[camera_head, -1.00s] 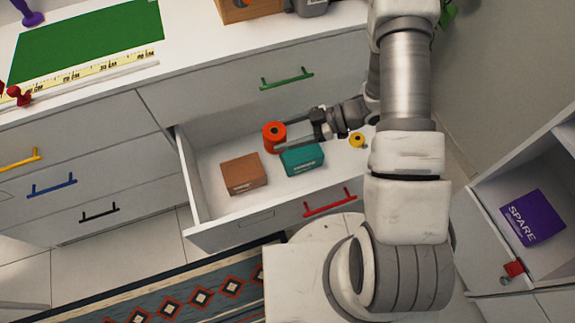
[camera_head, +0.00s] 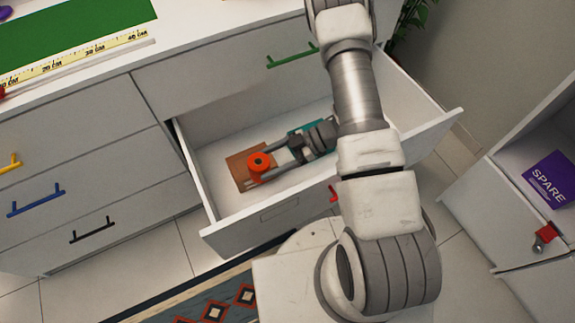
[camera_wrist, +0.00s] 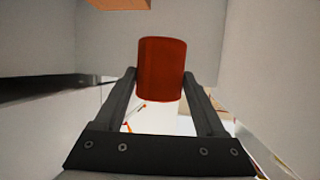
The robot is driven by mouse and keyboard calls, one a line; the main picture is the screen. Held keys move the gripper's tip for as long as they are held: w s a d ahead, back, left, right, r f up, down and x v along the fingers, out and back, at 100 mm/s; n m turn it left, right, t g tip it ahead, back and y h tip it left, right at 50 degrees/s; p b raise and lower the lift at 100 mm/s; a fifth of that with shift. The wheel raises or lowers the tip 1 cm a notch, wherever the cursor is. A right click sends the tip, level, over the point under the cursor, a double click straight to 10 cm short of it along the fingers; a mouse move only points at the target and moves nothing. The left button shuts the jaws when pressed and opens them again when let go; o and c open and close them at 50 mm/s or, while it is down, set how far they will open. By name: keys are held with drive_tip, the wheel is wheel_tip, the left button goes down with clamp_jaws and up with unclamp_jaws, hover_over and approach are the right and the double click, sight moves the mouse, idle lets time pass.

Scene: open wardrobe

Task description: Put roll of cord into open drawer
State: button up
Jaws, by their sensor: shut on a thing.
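The roll of cord (camera_head: 259,161) is an orange-red cylinder with a dark hole in its top. My gripper (camera_head: 268,164) is shut on it, with one finger on each side. The roll also shows upright between the fingers in the wrist view (camera_wrist: 161,68). In the head view, the roll is over the inside of the open drawer (camera_head: 228,235) and overlaps the brown box there. I cannot tell how high above the drawer floor it is.
The brown box (camera_head: 237,168) lies in the drawer's left part. A teal box (camera_head: 296,130) is mostly hidden behind my gripper. The drawer's near left floor looks clear. An open cabinet at right holds a purple SPARE box (camera_head: 551,179).

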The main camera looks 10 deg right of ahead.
wheel_tip(320, 180, down, 8)
drive_tip(key=b, duration=0.2)
drive_tip(key=shift+f+b, duration=0.15)
drive_tip(key=shift+b, duration=0.25)
drive_tip(key=shift+f+b, duration=0.35)
drive_tip(key=shift+f, duration=0.25)
drive_tip(key=o, duration=1.3)
drive_tip(key=p+v, duration=0.1)
drive_tip(key=v, duration=0.3)
drive_tip(key=p+v, duration=0.1)
drive_tip(key=v, duration=0.3)
drive_tip(key=r+p+v, duration=0.1)
drive_tip(key=v, duration=0.3)
drive_tip(key=shift+r+p, duration=0.1)
drive_tip(key=shift+p, duration=0.25)
